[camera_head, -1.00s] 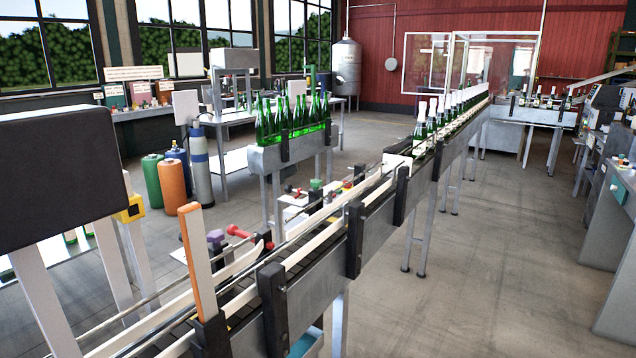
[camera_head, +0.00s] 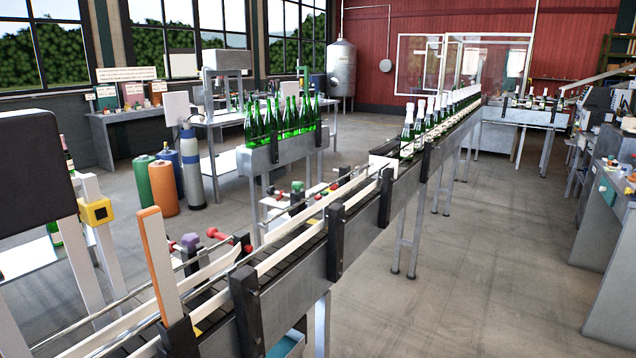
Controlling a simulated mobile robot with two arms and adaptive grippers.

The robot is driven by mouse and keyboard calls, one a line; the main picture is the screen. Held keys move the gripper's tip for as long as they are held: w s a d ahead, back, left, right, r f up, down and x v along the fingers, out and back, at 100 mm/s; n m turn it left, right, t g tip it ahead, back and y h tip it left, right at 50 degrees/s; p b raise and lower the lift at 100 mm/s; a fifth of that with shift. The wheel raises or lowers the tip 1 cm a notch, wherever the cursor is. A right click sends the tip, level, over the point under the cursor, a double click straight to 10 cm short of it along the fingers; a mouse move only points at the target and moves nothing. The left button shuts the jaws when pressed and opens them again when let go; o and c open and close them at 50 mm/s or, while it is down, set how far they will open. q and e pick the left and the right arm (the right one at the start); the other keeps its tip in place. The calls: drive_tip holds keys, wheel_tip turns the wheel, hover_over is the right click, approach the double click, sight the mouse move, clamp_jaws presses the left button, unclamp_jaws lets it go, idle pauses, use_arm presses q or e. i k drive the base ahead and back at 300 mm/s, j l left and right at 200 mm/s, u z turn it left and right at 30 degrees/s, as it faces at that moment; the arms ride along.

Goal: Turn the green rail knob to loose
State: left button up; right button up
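A small green knob (camera_head: 297,187) shows at the far side of the conveyor (camera_head: 290,275), near its middle stretch. It is small and partly hidden by the rails, so its setting cannot be told. A red knob (camera_head: 215,233) and a purple knob (camera_head: 190,241) sit nearer, beside the near part of the rails (camera_head: 300,235). Neither of my grippers is in view.
Green bottles (camera_head: 280,120) stand on a raised stand behind the conveyor. Foil-topped bottles (camera_head: 407,135) line its far end. A white and orange post (camera_head: 160,265) rises at the near end. Open floor (camera_head: 480,270) lies to the right.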

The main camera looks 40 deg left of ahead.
sight(297, 186)
drive_tip(key=i, duration=3.5)
drive_tip(key=l+z, duration=0.05)
drive_tip(key=l, duration=0.15)
